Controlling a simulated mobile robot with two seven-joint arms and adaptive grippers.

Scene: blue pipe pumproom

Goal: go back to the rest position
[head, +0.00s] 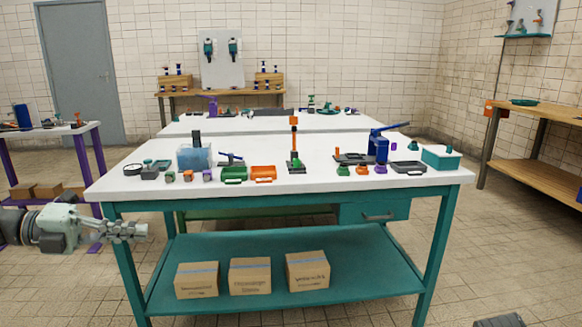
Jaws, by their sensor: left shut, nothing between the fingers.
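The main table (300,190) has a white top and a teal frame. My right gripper does not show.
Cardboard boxes (249,277) stand on the lower shelf.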

